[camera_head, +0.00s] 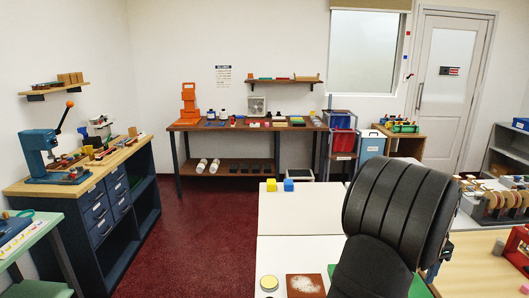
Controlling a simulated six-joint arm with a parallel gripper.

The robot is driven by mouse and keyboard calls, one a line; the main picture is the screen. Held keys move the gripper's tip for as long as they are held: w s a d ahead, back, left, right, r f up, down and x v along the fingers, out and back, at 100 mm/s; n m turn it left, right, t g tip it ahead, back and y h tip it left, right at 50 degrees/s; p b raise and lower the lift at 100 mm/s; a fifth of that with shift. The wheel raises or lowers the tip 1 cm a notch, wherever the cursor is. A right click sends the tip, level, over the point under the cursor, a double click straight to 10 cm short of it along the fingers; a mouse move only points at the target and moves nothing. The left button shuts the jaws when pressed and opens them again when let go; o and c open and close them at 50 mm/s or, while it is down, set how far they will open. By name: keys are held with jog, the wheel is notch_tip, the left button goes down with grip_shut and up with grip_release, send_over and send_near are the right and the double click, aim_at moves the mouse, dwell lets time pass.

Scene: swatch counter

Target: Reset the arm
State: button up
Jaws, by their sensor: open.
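My arm's thick black link (400,210) rises in the right foreground and stands over the white counter (300,222). It hides part of the counter and a green mat (418,287). I cannot make out my gripper or its fingertips in this view. A yellow block (271,185) and a blue block (288,185) sit at the counter's far edge. A brown square swatch with a pale patch (305,286) and a round lidded tin (269,283) lie at the near edge, left of my arm.
The middle of the white counter left of my arm is bare. A wooden-topped workbench (90,165) with a blue press (42,155) stands at the left. A long table (250,127) with several items is at the back. A rack (500,205) stands right of my arm.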

jog(key=s+a+f, duration=0.2)
jog(key=s+a, duration=0.1)
jog(key=s, duration=0.5)
jog(key=s+a+f, duration=0.2)
jog(key=s+a, duration=0.1)
jog(key=s, duration=0.6)
jog(key=w+a+f, duration=0.1)
jog(key=w+f, duration=0.1)
jog(key=w, duration=0.1)
jog(key=w+a+f, duration=0.1)
jog(key=w+f, duration=0.1)
jog(key=w, duration=0.2)
jog(key=w+a+f, duration=0.1)
jog(key=w+f, duration=0.1)
jog(key=w, duration=0.2)
jog(key=shift+w+f, duration=0.1)
jog(key=shift+f, duration=0.15)
jog(key=o, duration=0.9)
jog(key=shift+o, duration=0.2)
jog(key=w+a+r+m+h, duration=0.15)
jog(key=w+r, duration=0.35)
jog(key=r, duration=0.5)
jog(key=w+d+r+h, duration=0.1)
jog(key=w+r+h, duration=0.25)
jog(key=r, duration=0.65)
jog(key=x, duration=0.9)
jog(key=shift+w+a, duration=0.3)
jog(key=shift+w, duration=0.05)
